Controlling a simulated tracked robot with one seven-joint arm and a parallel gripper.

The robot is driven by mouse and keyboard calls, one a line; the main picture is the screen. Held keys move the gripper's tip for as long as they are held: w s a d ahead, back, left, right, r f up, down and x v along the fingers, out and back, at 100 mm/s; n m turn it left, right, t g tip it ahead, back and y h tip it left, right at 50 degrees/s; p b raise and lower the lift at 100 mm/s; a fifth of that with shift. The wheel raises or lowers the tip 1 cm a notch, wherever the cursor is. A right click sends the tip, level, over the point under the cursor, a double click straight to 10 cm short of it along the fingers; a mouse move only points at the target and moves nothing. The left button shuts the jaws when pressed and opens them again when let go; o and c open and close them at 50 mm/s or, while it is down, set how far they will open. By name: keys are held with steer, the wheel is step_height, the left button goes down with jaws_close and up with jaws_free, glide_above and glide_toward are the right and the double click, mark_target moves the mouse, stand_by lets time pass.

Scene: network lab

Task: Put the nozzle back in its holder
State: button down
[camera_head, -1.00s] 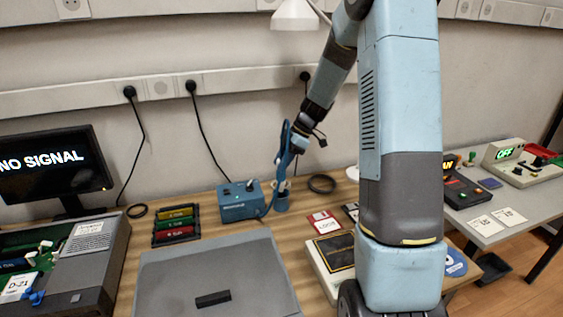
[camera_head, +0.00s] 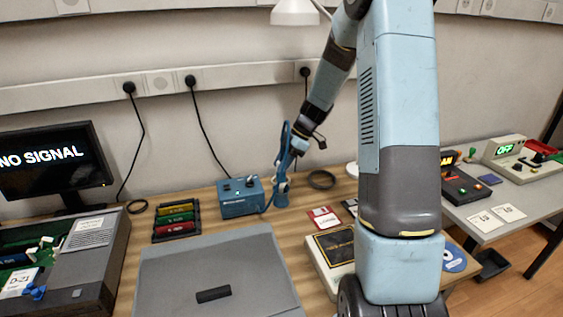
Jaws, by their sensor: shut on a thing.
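The blue nozzle (camera_head: 284,158) is held upright in my gripper (camera_head: 296,146), with its cable looping up and down beside it. My gripper is shut on the nozzle's upper part. The blue holder (camera_head: 281,193) stands on the wooden table at the right side of the blue station box (camera_head: 240,196). The nozzle's lower end is right at the holder's top. I cannot tell at this size how deep it sits in the holder. My arm covers part of the table on the right.
A black cable coil (camera_head: 321,180) lies right of the holder. A red floppy disk (camera_head: 323,218) lies in front. A rack of coloured cartridges (camera_head: 176,220) stands left of the box. A grey mat (camera_head: 215,255) lies in front. A lamp (camera_head: 294,12) hangs above.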

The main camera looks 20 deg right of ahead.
steer(key=shift+f, duration=2.05)
stand_by(1.0)
steer(key=c, duration=0.5)
jaws_free()
steer(key=shift+r, duration=4)
